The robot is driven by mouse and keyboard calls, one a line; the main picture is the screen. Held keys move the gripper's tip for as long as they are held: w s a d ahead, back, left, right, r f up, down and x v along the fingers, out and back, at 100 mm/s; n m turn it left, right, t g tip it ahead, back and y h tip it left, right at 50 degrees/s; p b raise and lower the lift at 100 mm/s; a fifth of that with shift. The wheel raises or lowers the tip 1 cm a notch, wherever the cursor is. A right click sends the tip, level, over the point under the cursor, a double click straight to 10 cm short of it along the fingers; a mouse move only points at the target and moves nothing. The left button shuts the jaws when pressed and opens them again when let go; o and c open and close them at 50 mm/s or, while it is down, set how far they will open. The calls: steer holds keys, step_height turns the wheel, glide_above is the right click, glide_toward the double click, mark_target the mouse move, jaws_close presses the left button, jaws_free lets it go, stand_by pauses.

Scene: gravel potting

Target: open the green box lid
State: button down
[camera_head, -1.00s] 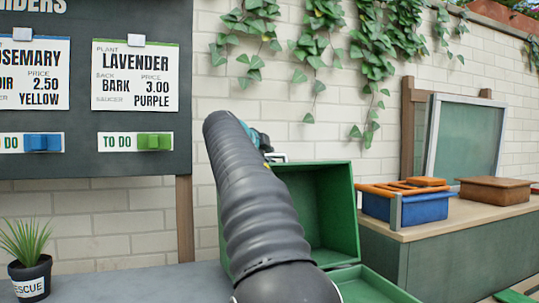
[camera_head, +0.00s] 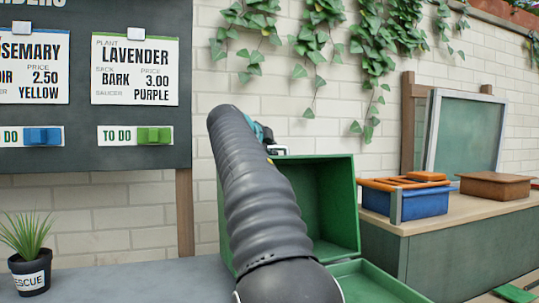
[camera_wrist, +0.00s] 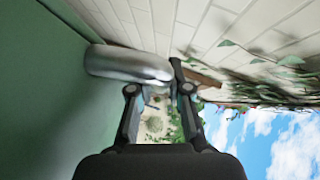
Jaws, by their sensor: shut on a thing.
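The green box lid (camera_head: 345,196) stands raised in the head view, its hollow inner side facing me and to the right. A flat green part of the box (camera_head: 368,282) shows low in front of it. In the wrist view, the lid's green outer face (camera_wrist: 50,110) fills the left side, with a silver bar handle (camera_wrist: 128,65) on it. My gripper (camera_wrist: 158,88) is shut on the handle, its fingers at the handle's near end. In the head view, my dark arm hides most of the gripper and the lid's left part.
A blue crate (camera_head: 419,203) with an orange top and a brown box (camera_head: 497,186) stand on the right counter (camera_head: 420,231). A potted plant (camera_head: 30,275) stands at the left. A sign board (camera_head: 90,155) and brick wall are behind. The worktop (camera_head: 130,280) between plant and arm is clear.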

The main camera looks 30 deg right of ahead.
steer(key=shift+m+t+h, duration=0.4)
steer(key=shift+m, duration=0.1)
steer(key=s+r+b, duration=0.1)
steer(key=s+b, duration=0.1)
steer(key=s+a+r+b, duration=0.1)
steer(key=s+b, duration=0.1)
steer(key=shift+r, duration=0.3)
steer(key=shift+s+a+r, duration=0.1)
steer(key=shift+s+r, duration=0.25)
steer(key=shift+r, duration=0.1)
steer(key=c, duration=1.4)
jaws_free()
steer(key=shift+o, duration=0.2)
steer(key=v, duration=1.2)
steer(key=shift+f, duration=0.1)
